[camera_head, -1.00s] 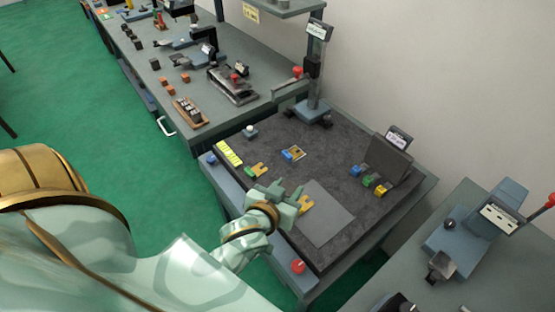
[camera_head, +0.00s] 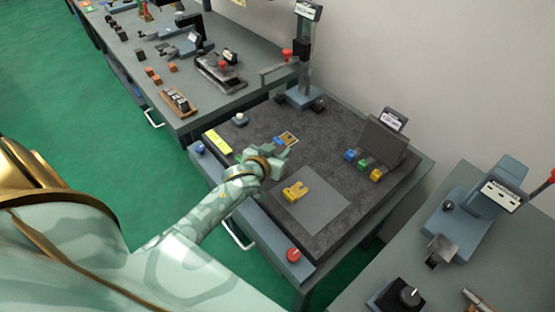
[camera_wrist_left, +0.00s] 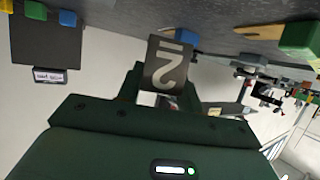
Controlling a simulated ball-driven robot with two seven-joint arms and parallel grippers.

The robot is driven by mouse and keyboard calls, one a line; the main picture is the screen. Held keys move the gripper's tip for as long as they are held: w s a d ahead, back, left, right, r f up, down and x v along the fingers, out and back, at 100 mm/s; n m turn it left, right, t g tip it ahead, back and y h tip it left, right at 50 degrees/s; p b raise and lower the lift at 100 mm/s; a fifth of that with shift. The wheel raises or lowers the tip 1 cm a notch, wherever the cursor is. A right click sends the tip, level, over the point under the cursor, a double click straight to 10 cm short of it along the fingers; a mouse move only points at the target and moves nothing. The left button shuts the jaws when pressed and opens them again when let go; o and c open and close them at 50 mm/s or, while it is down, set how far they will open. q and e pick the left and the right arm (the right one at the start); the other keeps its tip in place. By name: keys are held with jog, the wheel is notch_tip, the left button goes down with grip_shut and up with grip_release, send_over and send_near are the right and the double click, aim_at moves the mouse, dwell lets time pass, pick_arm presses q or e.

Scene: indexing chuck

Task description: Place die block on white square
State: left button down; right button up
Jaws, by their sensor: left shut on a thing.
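My left gripper (camera_head: 281,152) is over the dark mat, close to a small white-outlined square (camera_head: 290,137). A blue piece (camera_head: 278,142) lies at that square and is partly hidden by the gripper. In the left wrist view the gripper (camera_wrist_left: 165,85) is shut on a dark block (camera_wrist_left: 168,62) with pale figures on its face, which I take to be the die block. The wrist view shows a blue piece (camera_wrist_left: 184,38) behind the held block. I cannot tell the block's height above the mat. My right gripper is not in view.
A yellow forked piece (camera_head: 296,190) lies on a grey sheet (camera_head: 325,211). Blue, green and yellow blocks (camera_head: 363,163) stand before a dark upright plate (camera_head: 385,140) at right. A yellow strip (camera_head: 218,141) lies at left. A post (camera_head: 304,60) rises at the back.

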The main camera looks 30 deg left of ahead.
pick_arm(q)
jog(key=shift+w+f+b, duration=0.1)
jog(key=shift+f+b, duration=0.45)
jog(key=shift+f, duration=1)
jog(key=shift+f, duration=0.15)
jog(key=c, duration=0.9)
grip_release()
